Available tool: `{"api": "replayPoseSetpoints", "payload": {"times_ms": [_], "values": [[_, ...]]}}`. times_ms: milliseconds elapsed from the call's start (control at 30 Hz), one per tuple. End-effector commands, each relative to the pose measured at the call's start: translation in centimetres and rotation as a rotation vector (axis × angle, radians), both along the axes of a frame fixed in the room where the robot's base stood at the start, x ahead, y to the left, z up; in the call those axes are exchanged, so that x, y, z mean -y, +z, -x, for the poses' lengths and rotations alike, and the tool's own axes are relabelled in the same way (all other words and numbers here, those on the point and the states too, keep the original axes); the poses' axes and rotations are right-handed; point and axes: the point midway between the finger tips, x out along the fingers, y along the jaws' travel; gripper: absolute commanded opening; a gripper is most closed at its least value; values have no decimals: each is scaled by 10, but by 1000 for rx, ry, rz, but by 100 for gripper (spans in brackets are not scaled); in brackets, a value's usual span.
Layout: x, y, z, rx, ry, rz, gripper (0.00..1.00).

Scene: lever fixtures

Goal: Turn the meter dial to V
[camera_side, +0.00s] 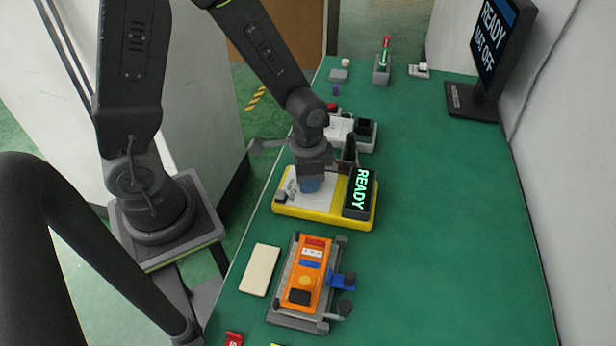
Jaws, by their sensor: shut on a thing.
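The meter (325,219) is a yellow-edged box with a white face, lying on the green table. Its dark display (360,193) reads READY in green letters. My gripper (310,184) points down over the middle of the meter's face and is shut on the dial, of which only a little blue shows beneath it. The dial's pointer and the V mark cannot be made out from here, as my gripper covers that part and the print is too small.
An orange device (306,275) in a grey fixture with a blue clamp (342,281) stands in front. A cream block (260,270) lies left of it. A white fixture (340,131) stands behind the meter. A monitor (497,45) stands back right. The table's right side is clear.

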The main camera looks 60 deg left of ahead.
Motion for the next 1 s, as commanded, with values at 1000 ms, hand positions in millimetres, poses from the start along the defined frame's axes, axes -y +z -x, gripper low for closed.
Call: {"api": "replayPoseSetpoints", "payload": {"times_ms": [1000], "values": [[-1, 1, 0, -1, -624, -1, 2]]}}
